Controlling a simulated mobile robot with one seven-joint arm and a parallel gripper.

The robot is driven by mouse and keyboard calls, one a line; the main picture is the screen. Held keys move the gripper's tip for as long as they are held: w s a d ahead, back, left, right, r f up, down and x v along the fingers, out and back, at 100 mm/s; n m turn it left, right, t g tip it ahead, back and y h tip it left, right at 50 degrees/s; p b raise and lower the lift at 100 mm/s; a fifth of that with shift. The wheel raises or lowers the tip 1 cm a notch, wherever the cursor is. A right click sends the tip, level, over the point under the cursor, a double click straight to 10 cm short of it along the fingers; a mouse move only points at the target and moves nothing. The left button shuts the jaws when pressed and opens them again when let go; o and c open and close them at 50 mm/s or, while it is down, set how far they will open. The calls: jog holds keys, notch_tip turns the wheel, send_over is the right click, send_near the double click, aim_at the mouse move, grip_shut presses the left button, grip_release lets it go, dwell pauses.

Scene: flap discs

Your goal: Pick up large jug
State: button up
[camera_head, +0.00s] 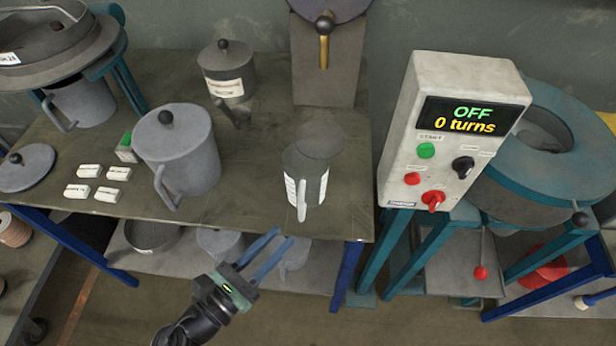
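A large grey lidded vessel (188,165) with a side handle and black knob stands upright on the table's front left half. A smaller grey jug (308,182) with white scale marks stands upright near the front edge to its right, its handle toward me. Another grey jug (84,103) with a handle stands at the back left under a round device. I cannot tell from labels which one is the large jug. My gripper (281,241) is open and empty in front of the table edge, below and left of the marked jug, touching neither vessel.
A lidded labelled canister (228,75) stands behind. White label blocks (90,171) and a loose lid (25,167) lie at left. A control box (452,120) reading OFF, 0 turns, stands right on a teal frame. More vessels (218,243) sit on the lower shelf.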

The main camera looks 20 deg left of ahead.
aim_at(301, 220)
jog(key=x, duration=0.8)
jog(key=shift+a, duration=0.2)
grip_shut()
dwell(1.2)
